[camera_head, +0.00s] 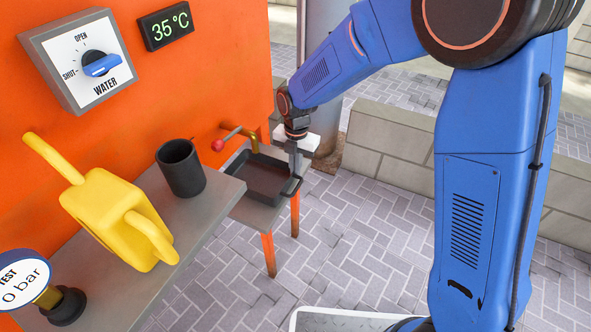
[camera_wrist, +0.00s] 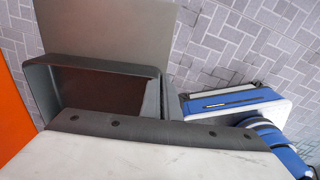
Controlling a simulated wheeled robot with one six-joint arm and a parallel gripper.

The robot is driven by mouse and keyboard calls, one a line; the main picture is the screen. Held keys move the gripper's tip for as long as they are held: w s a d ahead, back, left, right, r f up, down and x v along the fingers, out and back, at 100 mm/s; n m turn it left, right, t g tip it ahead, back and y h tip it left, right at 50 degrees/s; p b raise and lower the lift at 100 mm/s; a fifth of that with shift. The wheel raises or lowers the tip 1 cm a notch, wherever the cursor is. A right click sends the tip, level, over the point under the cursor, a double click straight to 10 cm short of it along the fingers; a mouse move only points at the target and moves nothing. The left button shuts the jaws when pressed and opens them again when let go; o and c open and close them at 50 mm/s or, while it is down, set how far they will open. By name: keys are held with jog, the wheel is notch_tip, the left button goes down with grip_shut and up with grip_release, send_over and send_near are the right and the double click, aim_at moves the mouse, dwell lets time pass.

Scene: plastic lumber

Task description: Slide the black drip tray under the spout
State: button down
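The black drip tray (camera_head: 262,178) lies on a low grey stand in the head view; it also shows in the wrist view (camera_wrist: 100,88). It has low walls and a handle (camera_head: 291,187) at its near right side. The brass spout (camera_head: 255,138) comes out of the orange wall and bends down at the tray's far edge; I cannot tell exactly how much of the tray lies below its mouth. My gripper (camera_head: 295,170) points down at the tray's right side, close to the handle. Its fingertips are small and partly hidden, so its grip is unclear.
A red-knobbed lever (camera_head: 218,145) sticks out beside the spout. A black cup (camera_head: 181,168) and a yellow watering can (camera_head: 118,218) stand on the nearer grey shelf (camera_head: 205,205). The water dial (camera_head: 98,65) is on the wall. Paved floor (camera_head: 340,245) right of the stand is clear.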

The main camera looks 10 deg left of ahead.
jog(key=shift+f, duration=0.15)
jog(key=c, duration=1.5)
grip_release()
jog(key=shift+c, duration=0.2)
jog(key=shift+r, duration=3.45)
